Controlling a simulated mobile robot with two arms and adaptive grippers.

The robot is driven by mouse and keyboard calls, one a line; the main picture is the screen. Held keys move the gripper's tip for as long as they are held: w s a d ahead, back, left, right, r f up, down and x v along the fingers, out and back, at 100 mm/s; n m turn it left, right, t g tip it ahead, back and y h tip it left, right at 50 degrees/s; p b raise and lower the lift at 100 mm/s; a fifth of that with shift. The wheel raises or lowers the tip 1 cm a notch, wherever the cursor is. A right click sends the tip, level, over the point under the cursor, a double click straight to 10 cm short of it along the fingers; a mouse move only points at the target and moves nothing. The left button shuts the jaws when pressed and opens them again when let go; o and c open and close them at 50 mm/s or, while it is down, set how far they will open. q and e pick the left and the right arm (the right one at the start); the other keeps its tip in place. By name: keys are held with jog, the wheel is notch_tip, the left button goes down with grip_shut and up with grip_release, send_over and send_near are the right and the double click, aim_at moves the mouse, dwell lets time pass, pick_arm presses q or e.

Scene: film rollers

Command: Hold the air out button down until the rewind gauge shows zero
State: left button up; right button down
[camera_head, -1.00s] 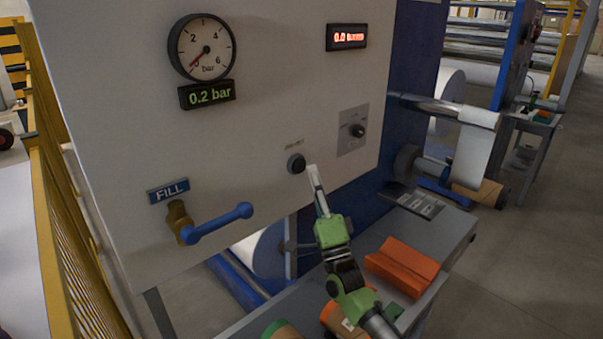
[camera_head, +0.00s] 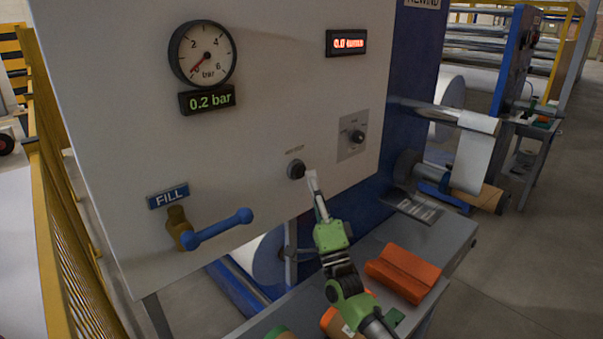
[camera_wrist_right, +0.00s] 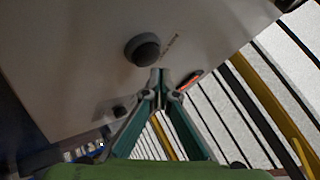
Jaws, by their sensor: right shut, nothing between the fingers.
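The air out button (camera_head: 296,169) is a dark round knob on the pale panel, with a small label above it. It also shows in the right wrist view (camera_wrist_right: 143,50), just beyond the fingertips. The round gauge (camera_head: 203,53) has its red needle near zero, and the display under it (camera_head: 208,99) reads 0.2 bar. My right gripper (camera_head: 312,176) is shut and empty, its tips just right of and slightly below the button. In the wrist view the fingertips (camera_wrist_right: 159,76) appear apart from the button. My left gripper is not in view.
A blue FILL lever (camera_head: 218,229) sticks out at lower left of the panel. A small selector knob (camera_head: 357,136) and a red display (camera_head: 347,42) are to the right. Orange blocks (camera_head: 407,272) lie on the grey bench below. A yellow fence (camera_head: 52,230) stands at left.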

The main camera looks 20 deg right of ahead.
dwell(0.5)
jog(key=shift+w+a+b, duration=0.15)
jog(key=shift+w+b, duration=0.25)
jog(key=shift+w+a+b, duration=0.15)
jog(key=shift+w+b, duration=0.35)
jog(key=shift+b, duration=0.05)
dwell(0.6)
jog(key=shift+s, duration=0.15)
dwell(3.8)
jog(key=shift+s+d+p, duration=0.25)
jog(key=shift+s+p, duration=0.15)
jog(key=shift+s, duration=0.35)
